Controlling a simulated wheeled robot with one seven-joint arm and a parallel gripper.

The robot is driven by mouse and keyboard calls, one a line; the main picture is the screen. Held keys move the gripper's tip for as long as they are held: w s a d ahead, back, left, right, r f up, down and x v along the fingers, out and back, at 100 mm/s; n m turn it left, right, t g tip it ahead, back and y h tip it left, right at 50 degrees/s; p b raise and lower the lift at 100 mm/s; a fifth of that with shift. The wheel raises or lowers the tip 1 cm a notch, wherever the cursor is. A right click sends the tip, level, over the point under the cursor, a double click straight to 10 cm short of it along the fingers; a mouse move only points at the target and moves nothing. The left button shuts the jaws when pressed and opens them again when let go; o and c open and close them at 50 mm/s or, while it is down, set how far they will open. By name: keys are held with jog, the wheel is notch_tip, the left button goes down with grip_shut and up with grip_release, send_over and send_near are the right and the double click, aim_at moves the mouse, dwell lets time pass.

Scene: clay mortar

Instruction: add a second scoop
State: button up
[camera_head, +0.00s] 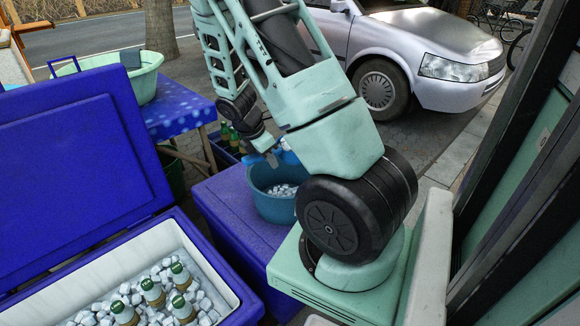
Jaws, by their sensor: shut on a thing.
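A blue bucket (268,205) with white ice cubes (282,190) in it stands on the closed blue cooler's lid. My gripper (273,157) is at the bucket's far rim, pointing down. It is shut on a small light-blue thing (288,157), which looks like a scoop. My arm hides part of this thing and the bucket's right side, so I cannot tell whether the scoop holds ice. An open blue cooler (222,262) with a white lining is at the lower left. It holds loose ice (204,301) and several green-capped bottles (152,290).
The open cooler's raised lid (75,185) fills the left side. A blue-clothed table (180,108) with a pale green basin (146,78) stands behind. Green bottles (232,137) are in a crate beyond the bucket. A silver car (425,45) is parked behind my arm.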

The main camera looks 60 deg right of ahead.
jog(key=s+n+g+h+p, duration=0.1)
jog(key=s+n+p, duration=0.6)
jog(key=p, duration=0.1)
jog(key=shift+s+a+f+n, duration=0.3)
jog(key=shift+s+f+n, duration=0.05)
jog(key=shift+n, duration=0.05)
dwell(0.6)
jog(key=p, duration=0.2)
jog(key=shift+g+p, duration=0.35)
jog(key=shift+g, duration=0.05)
